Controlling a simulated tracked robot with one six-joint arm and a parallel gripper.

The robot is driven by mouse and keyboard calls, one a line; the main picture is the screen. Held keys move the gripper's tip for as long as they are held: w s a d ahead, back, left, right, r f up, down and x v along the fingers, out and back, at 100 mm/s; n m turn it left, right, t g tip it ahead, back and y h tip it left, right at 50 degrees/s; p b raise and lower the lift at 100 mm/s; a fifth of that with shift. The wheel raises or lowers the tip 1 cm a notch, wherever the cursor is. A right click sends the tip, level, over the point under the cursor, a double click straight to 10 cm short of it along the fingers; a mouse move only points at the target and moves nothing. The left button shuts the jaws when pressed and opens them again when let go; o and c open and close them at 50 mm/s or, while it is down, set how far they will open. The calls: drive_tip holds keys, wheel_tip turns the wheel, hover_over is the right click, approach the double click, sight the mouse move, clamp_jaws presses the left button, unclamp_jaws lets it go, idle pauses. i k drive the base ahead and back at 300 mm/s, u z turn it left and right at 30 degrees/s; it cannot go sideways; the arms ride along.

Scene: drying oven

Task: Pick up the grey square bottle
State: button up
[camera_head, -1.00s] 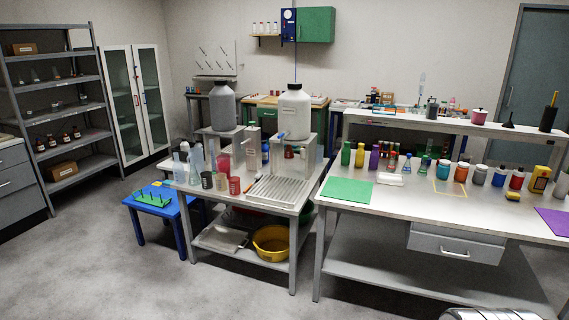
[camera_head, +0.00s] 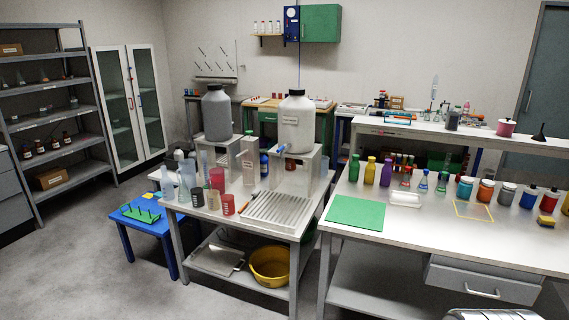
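A tall, light grey, square-sided bottle (camera_head: 250,158) with a small label stands upright on the left metal bench (camera_head: 285,231), between two raised stands. It best fits the grey square bottle. A larger grey jug (camera_head: 217,112) with a dark cap sits on the left stand, but its body looks rounded. A grey jar (camera_head: 505,194) with a dark lid stands on the right bench.
A white jug (camera_head: 297,124) with a blue tap tops the right stand. Red cups (camera_head: 228,204) and clear bottles crowd the bench's left front. A drip tray (camera_head: 275,221) lies at the front. A blue stool (camera_head: 150,221) stands left; grey floor is open in front.

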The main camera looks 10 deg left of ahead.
sight(192, 155)
drive_tip(key=i, duration=1.35)
drive_tip(key=u, duration=2.05)
drive_tip(key=i, duration=1.05)
drive_tip(key=u, duration=0.05)
